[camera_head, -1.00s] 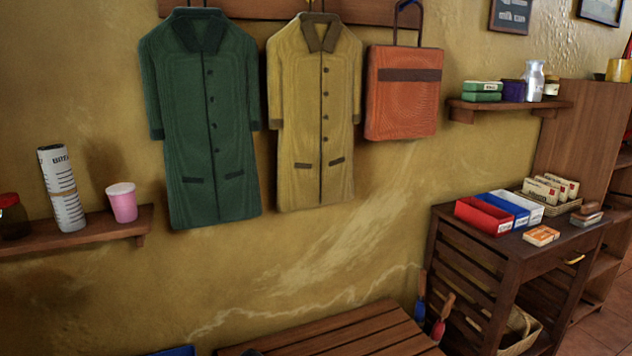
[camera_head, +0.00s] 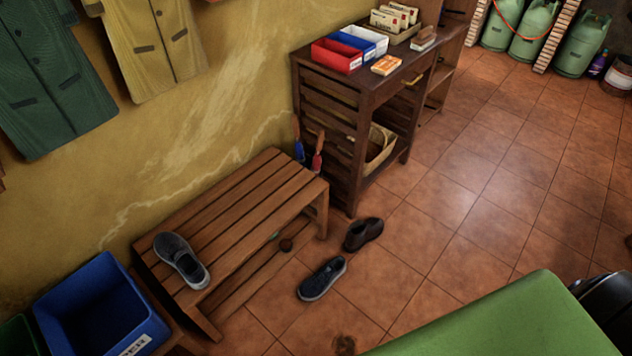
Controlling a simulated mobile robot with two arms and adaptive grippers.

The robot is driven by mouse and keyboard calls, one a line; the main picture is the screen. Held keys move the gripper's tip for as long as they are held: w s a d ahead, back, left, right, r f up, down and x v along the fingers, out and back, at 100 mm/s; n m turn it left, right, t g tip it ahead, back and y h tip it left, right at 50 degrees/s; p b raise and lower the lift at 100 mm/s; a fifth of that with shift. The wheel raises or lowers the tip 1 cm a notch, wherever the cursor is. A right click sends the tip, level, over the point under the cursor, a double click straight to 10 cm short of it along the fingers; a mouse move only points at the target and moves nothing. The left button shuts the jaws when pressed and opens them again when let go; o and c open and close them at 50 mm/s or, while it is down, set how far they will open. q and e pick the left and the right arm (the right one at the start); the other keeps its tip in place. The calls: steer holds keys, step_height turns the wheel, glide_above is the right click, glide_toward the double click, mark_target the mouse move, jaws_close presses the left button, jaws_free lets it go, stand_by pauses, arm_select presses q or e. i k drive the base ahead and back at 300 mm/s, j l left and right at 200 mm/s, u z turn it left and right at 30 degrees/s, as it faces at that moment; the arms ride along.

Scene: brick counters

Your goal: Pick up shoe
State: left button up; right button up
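A dark grey shoe with a pale sole (camera_head: 181,260) lies on the left end of the slatted wooden bench (camera_head: 245,207). A similar dark shoe with a light sole (camera_head: 322,279) lies on the tiled floor in front of the bench. A plain dark brown or black shoe (camera_head: 363,233) sits on the floor just beyond it, near the bench's right end. Neither of my grippers shows in this view.
A blue bin (camera_head: 99,310) stands left of the bench. A dark wooden cabinet (camera_head: 354,90) with small boxes stands past its right end. A green surface (camera_head: 507,325) fills the lower right. Tiled floor (camera_head: 470,210) is open on the right.

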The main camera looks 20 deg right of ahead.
mark_target(323, 276)
steer(key=z, duration=0.75)
